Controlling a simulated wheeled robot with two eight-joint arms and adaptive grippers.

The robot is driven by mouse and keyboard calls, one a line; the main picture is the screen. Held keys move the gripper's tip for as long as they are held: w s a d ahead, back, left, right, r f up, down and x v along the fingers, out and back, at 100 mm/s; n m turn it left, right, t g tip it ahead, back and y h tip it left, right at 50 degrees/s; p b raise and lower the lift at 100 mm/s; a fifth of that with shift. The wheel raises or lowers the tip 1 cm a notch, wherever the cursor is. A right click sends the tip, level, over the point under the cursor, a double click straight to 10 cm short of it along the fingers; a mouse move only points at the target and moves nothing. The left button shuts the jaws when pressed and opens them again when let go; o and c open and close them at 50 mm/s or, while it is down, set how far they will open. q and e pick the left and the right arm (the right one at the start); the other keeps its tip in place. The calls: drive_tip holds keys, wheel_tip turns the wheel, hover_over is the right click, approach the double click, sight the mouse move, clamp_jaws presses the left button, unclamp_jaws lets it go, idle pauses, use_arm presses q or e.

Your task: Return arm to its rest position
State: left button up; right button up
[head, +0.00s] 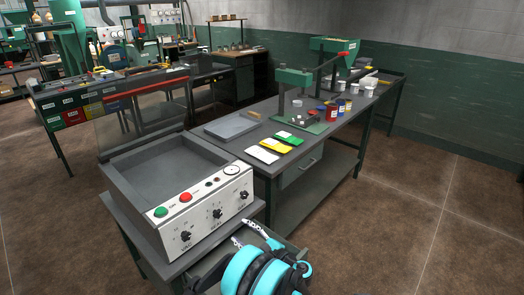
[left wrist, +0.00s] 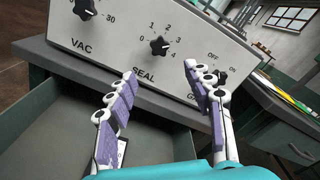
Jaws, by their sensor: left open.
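My left gripper (head: 247,234) is at the bottom middle of the head view, its teal and black arm just below it. Its two white fingers are apart, with nothing between them. In the left wrist view the fingers (left wrist: 158,72) with purple pads point at the front panel of a vacuum sealer (left wrist: 140,35). The sealer (head: 205,212) stands on the near bench, its lid raised. An open drawer (left wrist: 55,125) lies below the panel, under the fingers. Whether the fingers touch anything is unclear. My right gripper is not in view.
A long bench (head: 225,152) runs behind the sealer with a grey tray (head: 231,127), coloured cards (head: 275,145), a green press (head: 294,78) and small jars (head: 340,104). Brown floor (head: 410,215) is clear at right.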

use_arm(q)
drive_tip(key=s+a+r+n+g+h, duration=0.4)
drive_tip(key=s+a+r+n+h, duration=0.35)
drive_tip(key=s+a+r, duration=0.2)
drive_tip(key=s+d+n+h, duration=0.2)
drive_tip(key=s+n+h, duration=0.4)
drive_tip(key=s, duration=1.4)
drive_tip(key=n, duration=0.4)
drive_tip(key=shift+d+h, duration=0.15)
drive_tip(key=shift+h, duration=0.2)
drive_tip(key=shift+f, duration=0.1)
